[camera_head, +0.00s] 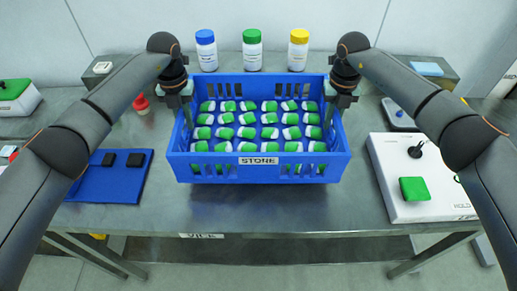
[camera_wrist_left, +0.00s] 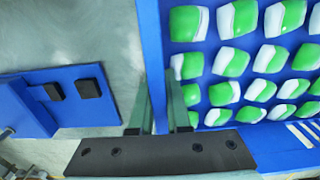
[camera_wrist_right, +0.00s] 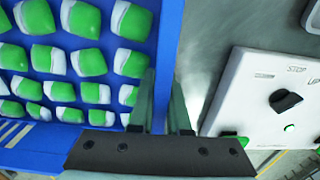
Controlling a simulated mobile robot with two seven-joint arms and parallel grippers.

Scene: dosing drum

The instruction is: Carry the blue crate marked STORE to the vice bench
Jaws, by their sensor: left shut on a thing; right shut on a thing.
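The blue crate (camera_head: 258,172) with a white label that looks like STORE is upright over the grey metal bench (camera_head: 240,216). It holds rows of green and white packs. My left gripper (camera_head: 186,104) is shut on its left side wall, which also shows between the fingers in the left wrist view (camera_wrist_left: 152,60). My right gripper (camera_head: 341,103) is shut on the right side wall, seen in the right wrist view (camera_wrist_right: 166,45). A small plate on the bench's front edge seems to read VICE (camera_head: 201,236). I cannot tell whether the crate touches the bench top.
Bottles with blue (camera_head: 206,50), green (camera_head: 252,50) and yellow (camera_head: 298,50) caps stand behind the crate. A blue board (camera_head: 112,185) with black pads lies left. A white control box (camera_head: 408,190) with a black knob and green button stands right. The bench's front strip is clear.

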